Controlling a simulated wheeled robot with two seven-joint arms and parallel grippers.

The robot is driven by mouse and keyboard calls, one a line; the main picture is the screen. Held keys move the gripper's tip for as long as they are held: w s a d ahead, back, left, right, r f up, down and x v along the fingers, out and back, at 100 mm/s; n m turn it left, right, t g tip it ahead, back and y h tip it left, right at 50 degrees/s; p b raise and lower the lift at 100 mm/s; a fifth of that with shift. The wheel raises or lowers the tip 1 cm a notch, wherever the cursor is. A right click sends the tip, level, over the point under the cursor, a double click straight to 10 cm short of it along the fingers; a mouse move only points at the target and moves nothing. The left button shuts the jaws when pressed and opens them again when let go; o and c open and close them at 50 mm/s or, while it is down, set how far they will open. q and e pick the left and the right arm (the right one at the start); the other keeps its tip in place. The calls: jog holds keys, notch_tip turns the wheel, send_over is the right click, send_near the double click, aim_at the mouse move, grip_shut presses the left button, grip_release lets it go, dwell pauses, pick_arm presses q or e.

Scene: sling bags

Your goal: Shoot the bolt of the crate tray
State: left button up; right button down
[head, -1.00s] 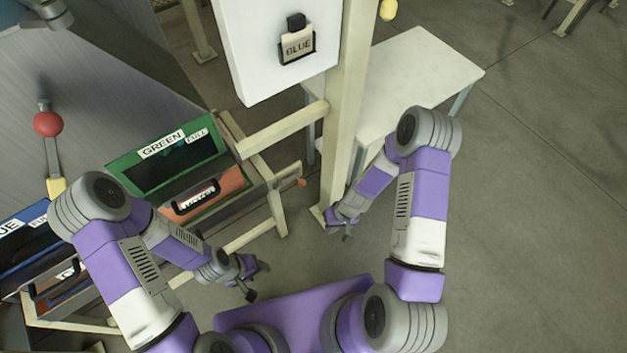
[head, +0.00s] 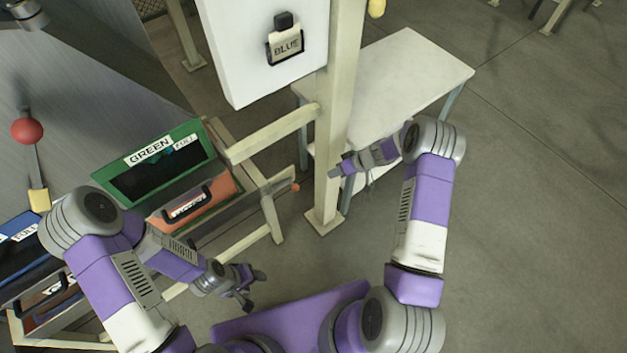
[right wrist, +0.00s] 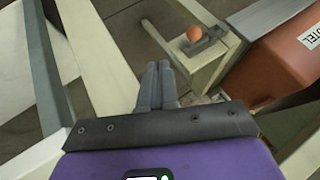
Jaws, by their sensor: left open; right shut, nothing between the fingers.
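An orange crate (head: 195,205) sits in the pale tray frame (head: 258,230) below a green panel; its side also shows in the right wrist view (right wrist: 280,68). The bolt's round orange knob (head: 295,187) is at the tray's right end. In the right wrist view the knob (right wrist: 195,33) stands beside a dark metal bracket (right wrist: 208,42) on a pale beam. My right gripper (head: 335,172) is shut and empty, to the right of the knob and apart from it. Its fingers (right wrist: 158,85) point toward the beam. My left gripper (head: 254,288) is open and empty, below the tray.
A pale upright post (head: 340,120) stands close to my right gripper. It carries a white board with a BLUE tag (head: 287,45). A white table (head: 400,75) is behind it. A green-framed panel (head: 160,160) and a red-ball lever (head: 27,131) are at left. Floor at right is clear.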

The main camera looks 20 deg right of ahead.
pick_arm(q)
notch_tip(320, 180, down, 3)
jog(key=b, duration=0.3)
pick_arm(e)
jog(key=w+a+f, duration=0.2)
jog(key=a+f, duration=0.4)
jog(key=a, duration=0.3)
jog(key=shift+w+a+f, duration=0.15)
jog(key=shift+w+f, duration=0.15)
jog(key=shift+f, duration=0.05)
pick_arm(q)
jog(key=shift+f, duration=0.1)
pick_arm(e)
jog(key=shift+a, duration=0.1)
